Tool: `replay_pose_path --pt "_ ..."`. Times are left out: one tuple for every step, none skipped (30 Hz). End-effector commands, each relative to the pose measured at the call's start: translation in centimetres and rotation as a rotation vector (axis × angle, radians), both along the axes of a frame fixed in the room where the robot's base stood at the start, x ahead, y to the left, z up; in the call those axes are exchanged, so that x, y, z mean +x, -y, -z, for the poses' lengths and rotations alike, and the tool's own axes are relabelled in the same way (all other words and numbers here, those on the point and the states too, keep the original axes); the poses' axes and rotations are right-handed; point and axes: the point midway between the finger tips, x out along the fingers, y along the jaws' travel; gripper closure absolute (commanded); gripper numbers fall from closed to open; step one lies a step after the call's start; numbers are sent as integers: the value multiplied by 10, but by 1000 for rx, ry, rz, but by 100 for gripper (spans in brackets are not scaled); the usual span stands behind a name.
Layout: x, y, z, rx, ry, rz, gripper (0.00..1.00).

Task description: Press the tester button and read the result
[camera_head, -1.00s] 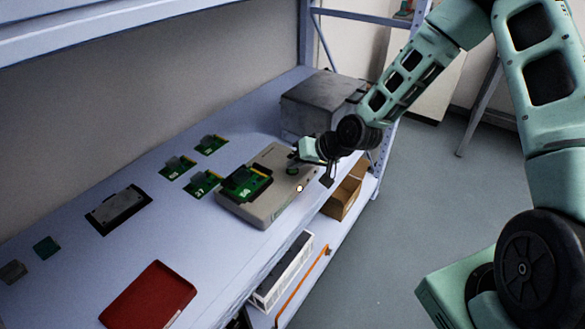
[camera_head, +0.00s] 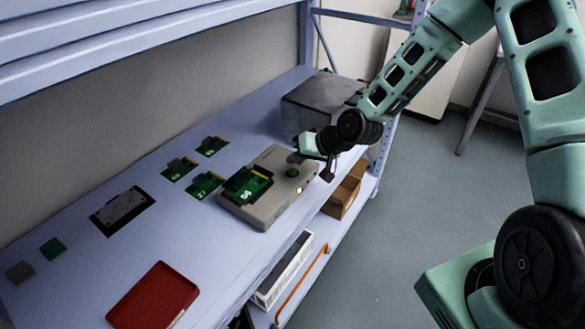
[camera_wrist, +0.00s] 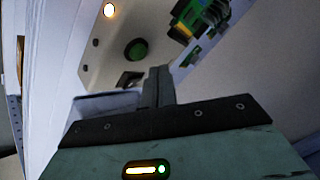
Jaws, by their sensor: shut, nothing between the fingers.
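The tester is a beige box (camera_head: 262,213) on the shelf, with a green circuit board (camera_head: 246,185) seated on its left part. Its round green button (camera_head: 291,172) is on the right part, and it also shows in the wrist view (camera_wrist: 136,49). A small round lamp (camera_head: 299,190) near the front edge glows whitish; in the wrist view the lamp (camera_wrist: 109,10) is bright with a warm rim. My gripper (camera_head: 294,158) is shut and empty, just behind the button. In the wrist view its fingertips (camera_wrist: 158,72) appear beside the button, apart from it.
A grey metal box (camera_head: 318,107) stands behind the tester, close to my wrist. Several loose green boards (camera_head: 205,185) lie to the left. A black-framed plate (camera_head: 122,209) and a red tray (camera_head: 153,297) lie further left. A shelf deck hangs above.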

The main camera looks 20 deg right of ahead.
Motion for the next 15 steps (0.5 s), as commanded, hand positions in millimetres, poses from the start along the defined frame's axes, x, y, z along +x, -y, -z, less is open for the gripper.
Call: replay_pose_path --pt "0 0 -10 0 0 0 100" --pt "0 0 -13 0 0 0 100" --pt "0 0 -17 0 0 0 100" --pt "0 0 -20 0 0 0 100" --pt "0 0 -23 0 0 0 100" --pt "0 0 -26 0 0 0 100" --pt "0 0 -29 0 0 0 100" --pt "0 0 -32 0 0 0 100" --pt "0 0 -36 0 0 0 100" --pt "0 0 -38 0 -1 -1 100" --pt "0 0 -40 0 -1 -1 100" --pt "0 0 -42 0 -1 -1 100" --pt "0 0 -43 0 -1 -1 100" --pt "0 0 -43 0 -1 -1 100" --pt "0 0 -42 0 -1 -1 100"
